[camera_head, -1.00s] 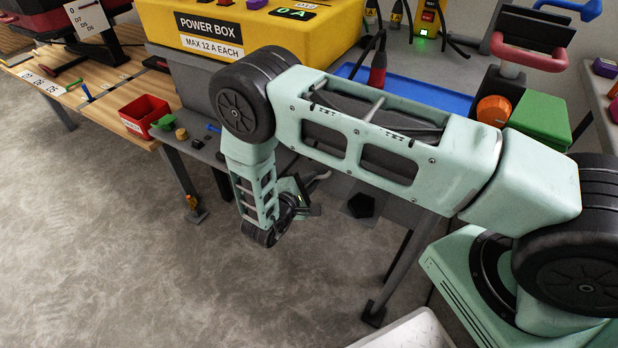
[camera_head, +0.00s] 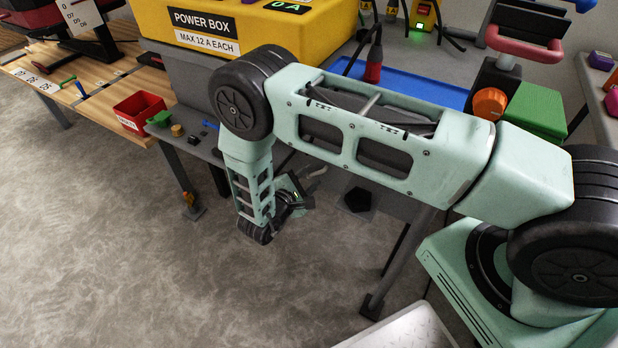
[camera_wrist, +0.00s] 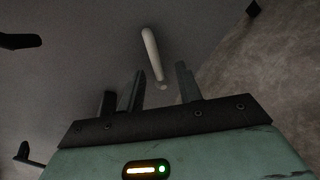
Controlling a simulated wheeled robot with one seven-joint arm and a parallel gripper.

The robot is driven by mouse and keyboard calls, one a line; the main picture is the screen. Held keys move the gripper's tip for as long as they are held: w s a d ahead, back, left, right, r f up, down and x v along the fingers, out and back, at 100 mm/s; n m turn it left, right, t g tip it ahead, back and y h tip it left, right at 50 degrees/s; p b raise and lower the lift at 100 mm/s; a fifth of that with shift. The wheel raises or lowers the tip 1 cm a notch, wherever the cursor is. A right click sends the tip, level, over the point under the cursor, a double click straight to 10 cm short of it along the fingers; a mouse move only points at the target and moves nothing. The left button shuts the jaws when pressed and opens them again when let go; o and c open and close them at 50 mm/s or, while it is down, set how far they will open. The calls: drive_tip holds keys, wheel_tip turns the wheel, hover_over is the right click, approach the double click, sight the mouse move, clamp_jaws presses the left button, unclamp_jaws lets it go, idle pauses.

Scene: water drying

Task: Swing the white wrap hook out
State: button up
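The white wrap hook (camera_wrist: 151,50) is a slim pale bar with a rounded end in the wrist view. It stands against a grey panel, just beyond my fingertips and roughly in line with the gap between them. My gripper (camera_wrist: 161,72) is open, with clear space between its two fingers, and holds nothing. In the head view my gripper (camera_head: 300,188) is low beside the grey bench, partly hidden by my own wrist. A pale piece of the hook (camera_head: 317,172) shows just beyond it. I cannot tell whether a finger touches the hook.
Dark hooks (camera_wrist: 22,41) jut from the panel at the left of the wrist view. A yellow power box (camera_head: 255,25), a blue tray (camera_head: 420,90) and a red bin (camera_head: 140,112) are above or beside my arm. The concrete floor (camera_head: 110,240) at left is open.

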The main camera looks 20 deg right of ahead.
drive_tip(key=p+v, duration=0.1)
drive_tip(key=v, duration=1.6)
drive_tip(key=shift+a, duration=0.2)
